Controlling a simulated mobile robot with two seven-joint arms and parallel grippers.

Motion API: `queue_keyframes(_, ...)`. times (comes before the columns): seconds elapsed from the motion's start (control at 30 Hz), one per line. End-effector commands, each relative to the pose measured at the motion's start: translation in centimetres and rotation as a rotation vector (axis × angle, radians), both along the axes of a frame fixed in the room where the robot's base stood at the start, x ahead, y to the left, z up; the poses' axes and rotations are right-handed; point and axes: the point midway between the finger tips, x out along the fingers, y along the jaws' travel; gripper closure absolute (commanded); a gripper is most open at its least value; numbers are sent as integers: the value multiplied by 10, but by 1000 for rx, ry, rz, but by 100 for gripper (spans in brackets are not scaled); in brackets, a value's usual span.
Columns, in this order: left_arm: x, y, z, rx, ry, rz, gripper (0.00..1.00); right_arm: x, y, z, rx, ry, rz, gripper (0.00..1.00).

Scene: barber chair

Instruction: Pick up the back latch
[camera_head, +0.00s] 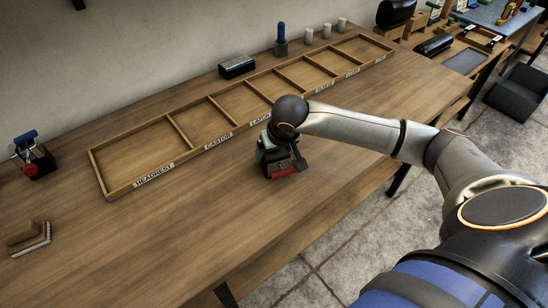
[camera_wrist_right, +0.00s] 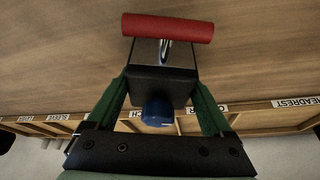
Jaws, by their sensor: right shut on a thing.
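The back latch (camera_wrist_right: 163,85) appears to be the dark block with a red bar on a metal stem and a blue knob, in the right wrist view. My right gripper (camera_wrist_right: 160,97) is shut on its dark block, one green finger on each side. In the head view my right gripper (camera_head: 280,158) points down at the middle of the table, and the red bar (camera_head: 285,172) shows beneath it. The rest of the latch is mostly hidden there, and I cannot tell whether it touches the tabletop. My left gripper is not in view.
A wooden tray (camera_head: 171,134) with several empty labelled compartments lies behind the gripper. A dark block (camera_head: 236,67), a blue-topped part (camera_head: 281,40) and grey cylinders (camera_head: 326,31) stand behind it. A blue-and-red part (camera_head: 35,163) and a brush-like piece (camera_head: 28,238) are at left.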

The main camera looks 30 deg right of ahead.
Motion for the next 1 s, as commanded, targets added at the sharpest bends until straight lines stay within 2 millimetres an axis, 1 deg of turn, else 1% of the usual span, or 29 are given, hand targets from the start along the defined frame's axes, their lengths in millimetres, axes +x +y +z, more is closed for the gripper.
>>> queue_keyframes(0.03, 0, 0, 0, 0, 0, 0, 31, 0, 0, 0, 0, 0, -1, 57)
queue_keyframes(0.07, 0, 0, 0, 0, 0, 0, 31, 0, 0, 0, 0, -1, -1, 61)
queue_keyframes(0.4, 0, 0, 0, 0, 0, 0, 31, 0, 0, 1, 0, -1, -1, 99)
queue_keyframes(0.77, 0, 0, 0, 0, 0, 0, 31, 1, 0, 4, 0, -5, -1, 100)
queue_keyframes(0.87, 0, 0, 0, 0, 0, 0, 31, 2, 0, 9, 2, -7, 0, 100)
queue_keyframes(0.97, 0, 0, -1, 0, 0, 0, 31, 2, 0, 20, 0, -8, 0, 100)
queue_keyframes(1.0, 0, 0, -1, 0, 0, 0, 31, 3, 0, 26, 0, -10, 0, 100)
